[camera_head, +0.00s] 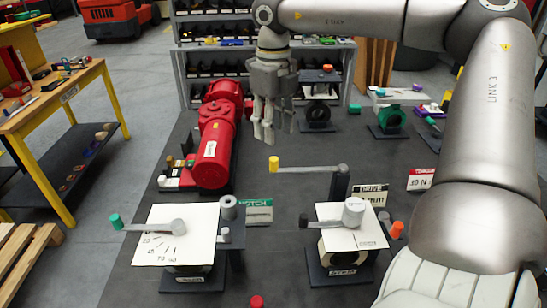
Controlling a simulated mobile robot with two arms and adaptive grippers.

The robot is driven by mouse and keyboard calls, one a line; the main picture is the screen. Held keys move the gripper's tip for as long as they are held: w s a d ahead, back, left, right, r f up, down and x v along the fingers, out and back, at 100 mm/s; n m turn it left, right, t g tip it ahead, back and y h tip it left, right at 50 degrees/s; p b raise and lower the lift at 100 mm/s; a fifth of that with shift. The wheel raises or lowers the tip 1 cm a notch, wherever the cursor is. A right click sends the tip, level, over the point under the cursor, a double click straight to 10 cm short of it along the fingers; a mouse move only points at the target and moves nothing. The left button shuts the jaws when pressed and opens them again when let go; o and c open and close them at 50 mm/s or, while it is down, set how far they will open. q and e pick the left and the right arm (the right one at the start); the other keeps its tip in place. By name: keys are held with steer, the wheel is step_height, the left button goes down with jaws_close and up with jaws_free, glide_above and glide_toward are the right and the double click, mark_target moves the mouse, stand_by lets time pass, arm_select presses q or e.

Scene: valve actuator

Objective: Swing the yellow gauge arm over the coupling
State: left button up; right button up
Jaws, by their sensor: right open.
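The gauge arm is a grey bar (308,170) with a yellow knob (273,164) on its left end. Its right end joins a dark post (341,183) behind the right-hand white plate (328,237). The bar points left over the dark table. A grey cylinder (353,212), which may be the coupling, stands on that plate, in front of the post; the bar is not over it. My right gripper (265,138) hangs fingers down above and behind the yellow knob, open, empty and apart from it. My left gripper is not in view.
A left white plate (188,231) with angle marks carries a green-knobbed arm (140,224). A red actuator (214,143) lies left of my gripper. Small signs (370,194) stand right of the post.

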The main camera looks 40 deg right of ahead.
mark_target(274, 158)
step_height(274, 158, down, 9)
steer(key=p, duration=0.3)
steer(key=shift+f, duration=0.15)
jaws_close()
stand_by(0.3)
